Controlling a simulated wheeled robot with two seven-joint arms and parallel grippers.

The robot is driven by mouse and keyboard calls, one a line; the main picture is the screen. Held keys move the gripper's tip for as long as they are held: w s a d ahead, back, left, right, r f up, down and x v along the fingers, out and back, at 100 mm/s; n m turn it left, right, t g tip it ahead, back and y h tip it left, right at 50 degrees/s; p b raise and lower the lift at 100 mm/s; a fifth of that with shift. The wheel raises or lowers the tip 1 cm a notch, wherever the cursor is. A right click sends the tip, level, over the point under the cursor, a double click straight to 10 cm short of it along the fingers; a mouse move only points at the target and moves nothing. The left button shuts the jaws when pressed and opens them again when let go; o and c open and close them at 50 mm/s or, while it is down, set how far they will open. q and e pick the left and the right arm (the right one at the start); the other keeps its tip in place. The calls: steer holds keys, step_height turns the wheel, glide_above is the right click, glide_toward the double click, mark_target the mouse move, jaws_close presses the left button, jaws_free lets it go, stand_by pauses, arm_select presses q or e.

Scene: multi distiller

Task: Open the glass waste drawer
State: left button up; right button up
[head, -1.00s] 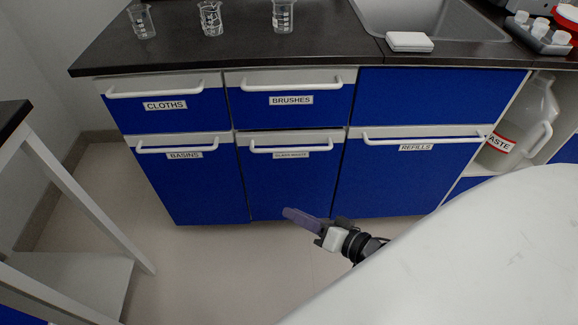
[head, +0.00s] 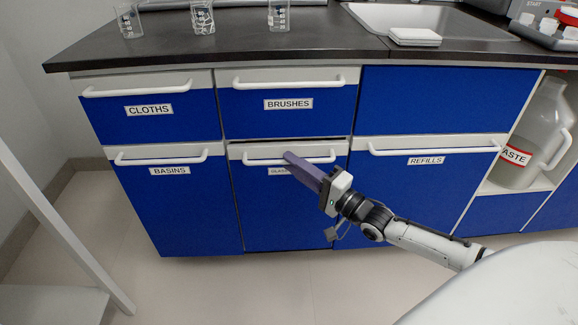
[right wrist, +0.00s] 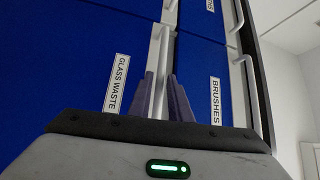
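The glass waste drawer (head: 268,215) is the blue lower middle front, below the BRUSHES drawer. Its white bar handle (head: 258,161) runs across its top, and my gripper partly covers its GLASS WASTE label. The label is readable in the right wrist view (right wrist: 117,84). My right gripper (head: 290,156) reaches up from the lower right with its purple fingertips at the handle. In the right wrist view its fingers (right wrist: 161,88) stand apart, with the handle (right wrist: 163,45) lined up between them; I cannot tell whether they touch it. My left gripper is not in view.
The BRUSHES drawer (head: 290,108), BASINS front (head: 175,215) and REFILLS front (head: 420,185) surround it. Glass beakers (head: 202,18) stand on the dark counter (head: 250,48). A waste jug (head: 545,125) sits in the right niche. The floor in front is clear.

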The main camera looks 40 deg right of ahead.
steer(key=shift+x, duration=1)
steer(key=shift+c, duration=0.5)
jaws_close()
steer(key=shift+s+a, duration=0.1)
